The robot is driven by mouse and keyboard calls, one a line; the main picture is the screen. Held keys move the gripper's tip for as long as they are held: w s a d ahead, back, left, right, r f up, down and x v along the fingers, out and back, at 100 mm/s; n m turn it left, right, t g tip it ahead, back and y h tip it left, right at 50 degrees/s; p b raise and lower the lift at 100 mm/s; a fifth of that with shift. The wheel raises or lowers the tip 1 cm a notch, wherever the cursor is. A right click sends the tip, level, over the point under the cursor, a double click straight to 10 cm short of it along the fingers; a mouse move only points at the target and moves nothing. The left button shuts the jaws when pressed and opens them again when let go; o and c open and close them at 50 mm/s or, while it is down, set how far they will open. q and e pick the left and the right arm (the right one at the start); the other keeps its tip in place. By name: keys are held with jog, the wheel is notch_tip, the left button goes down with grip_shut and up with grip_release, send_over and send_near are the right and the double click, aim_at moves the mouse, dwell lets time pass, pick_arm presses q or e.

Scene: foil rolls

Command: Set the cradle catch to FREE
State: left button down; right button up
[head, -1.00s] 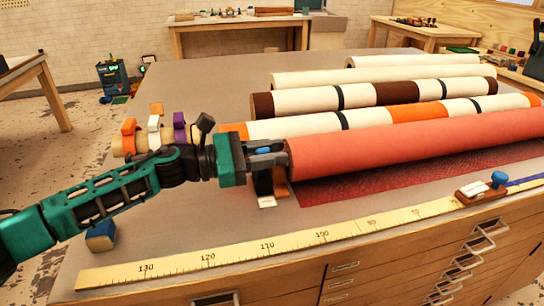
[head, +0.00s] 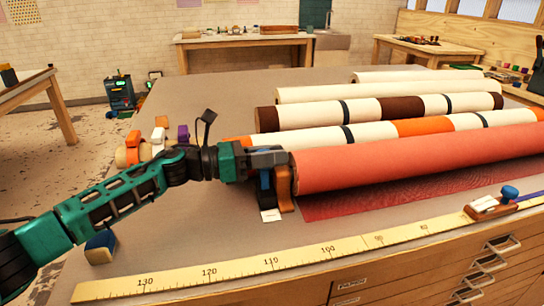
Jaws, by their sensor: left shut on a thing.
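The coral foil roll (head: 400,155) lies along the table, its left end by a cradle with a brown upright (head: 285,188). Beside that upright is a dark part with blue on it (head: 265,181), which looks like the cradle catch. A small white label (head: 271,215) lies at its foot; its lettering is too small to read. My left gripper (head: 270,158) is at the top of this part, against the roll's end, and is shut on the catch. The fingers hide the catch's upper part, so its setting cannot be read. My right gripper is not in view.
Several cream and banded rolls (head: 390,107) lie behind the coral one. A tube with orange, white and purple clips (head: 160,145) is behind my left arm. A yellow ruler (head: 240,268) runs along the front edge, with a blue-knobbed slider (head: 492,207). A blue block (head: 100,247) sits front left.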

pick_arm(q)
jog(key=c, duration=1)
grip_release()
jog(key=shift+c, duration=0.2)
jog(key=b+v, duration=0.2)
jog(key=v, duration=1.1)
jog(key=shift+c, duration=0.2)
